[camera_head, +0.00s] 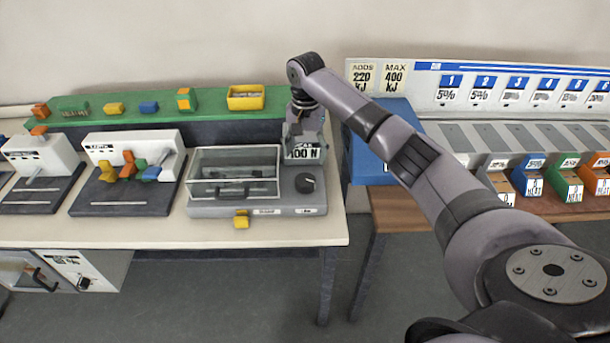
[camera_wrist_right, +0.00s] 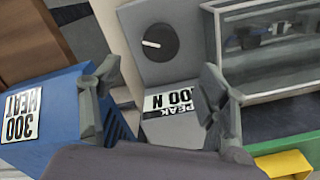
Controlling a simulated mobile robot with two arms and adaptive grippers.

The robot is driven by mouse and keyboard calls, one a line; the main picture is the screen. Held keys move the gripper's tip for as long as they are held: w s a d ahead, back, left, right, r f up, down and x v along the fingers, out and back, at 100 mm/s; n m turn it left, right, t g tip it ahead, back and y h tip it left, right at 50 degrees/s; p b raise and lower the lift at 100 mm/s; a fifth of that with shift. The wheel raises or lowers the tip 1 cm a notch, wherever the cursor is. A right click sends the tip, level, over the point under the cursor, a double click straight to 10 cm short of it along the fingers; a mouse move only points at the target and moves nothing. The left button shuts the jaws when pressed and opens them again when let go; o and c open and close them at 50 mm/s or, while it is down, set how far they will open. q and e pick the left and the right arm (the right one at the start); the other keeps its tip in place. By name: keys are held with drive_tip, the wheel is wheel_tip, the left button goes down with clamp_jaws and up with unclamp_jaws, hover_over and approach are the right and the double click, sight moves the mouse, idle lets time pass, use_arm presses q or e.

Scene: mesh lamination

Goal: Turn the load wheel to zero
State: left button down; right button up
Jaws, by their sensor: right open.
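A round black knob (camera_head: 305,183), the only wheel-like control near my right gripper, sits on the front right of a grey machine (camera_head: 225,208). In the right wrist view the knob (camera_wrist_right: 158,42) has a white mark pointing left. Its scale, if any, is too small to read. My right gripper (camera_head: 302,138) is above the rear right of the machine, behind the knob and apart from it. In the right wrist view the gripper (camera_wrist_right: 158,72) is open and empty, its fingers spread around the view of a label reading PEAK and 100 N (camera_wrist_right: 172,97). My left gripper is out of view.
A clear-lidded chamber (camera_head: 235,172) stands left of the knob. A blue box (camera_head: 375,150) stands close on the right. A yellow tab (camera_head: 241,219) sticks out at the machine's front. A fixture with coloured blocks (camera_head: 130,167) stands farther left.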

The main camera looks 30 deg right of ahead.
sight(305, 179)
wheel_tip(305, 179, down, 9)
drive_tip(key=shift+f+p, duration=0.2)
drive_tip(key=shift+p, duration=0.2)
drive_tip(key=shift+f, duration=0.5)
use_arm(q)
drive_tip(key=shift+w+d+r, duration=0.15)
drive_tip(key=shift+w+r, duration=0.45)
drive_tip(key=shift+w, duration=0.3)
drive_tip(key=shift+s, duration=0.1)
use_arm(e)
drive_tip(key=shift+c, duration=0.7)
drive_tip(key=c, duration=1)
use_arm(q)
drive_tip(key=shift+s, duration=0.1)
use_arm(e)
drive_tip(key=shift+r, duration=0.1)
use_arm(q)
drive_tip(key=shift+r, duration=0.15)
